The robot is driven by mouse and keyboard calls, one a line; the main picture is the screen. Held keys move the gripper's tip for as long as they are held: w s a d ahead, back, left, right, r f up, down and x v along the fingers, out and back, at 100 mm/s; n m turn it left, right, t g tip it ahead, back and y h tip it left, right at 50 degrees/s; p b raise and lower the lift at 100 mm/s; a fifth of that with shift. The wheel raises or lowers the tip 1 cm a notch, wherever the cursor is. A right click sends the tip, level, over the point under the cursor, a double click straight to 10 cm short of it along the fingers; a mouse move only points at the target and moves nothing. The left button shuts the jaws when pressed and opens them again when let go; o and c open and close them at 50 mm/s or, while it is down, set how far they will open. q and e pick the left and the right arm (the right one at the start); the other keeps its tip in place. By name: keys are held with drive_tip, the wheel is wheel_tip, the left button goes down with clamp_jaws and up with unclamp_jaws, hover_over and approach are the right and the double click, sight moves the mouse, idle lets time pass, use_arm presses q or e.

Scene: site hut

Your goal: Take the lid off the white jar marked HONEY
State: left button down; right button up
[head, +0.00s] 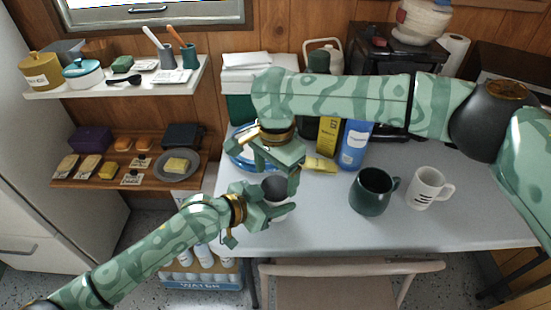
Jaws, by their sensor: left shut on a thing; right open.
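A small white jar (279,201) with a dark round lid (274,186) is at the front left of the grey table. The jar is mostly hidden by my grippers, and no HONEY marking can be read on it. My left gripper (270,208) comes in from the lower left and is shut on the jar's body. My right gripper (280,173) reaches across from the right and points down, open, just above and around the lid. I cannot tell whether its fingers touch the lid. The lid appears to sit on the jar.
A dark green mug (371,192) and a white mug (424,188) stand to the right. A blue bottle (354,146), a yellow box (327,136) and a blue-rimmed plate (240,150) are behind. A chair (345,268) stands in front. The table's front middle is clear.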

drive_tip(key=shift+f, duration=1.35)
drive_tip(key=c, duration=1)
drive_tip(key=n, duration=0.6)
drive_tip(key=shift+n, duration=0.4)
drive_tip(key=o, duration=1.1)
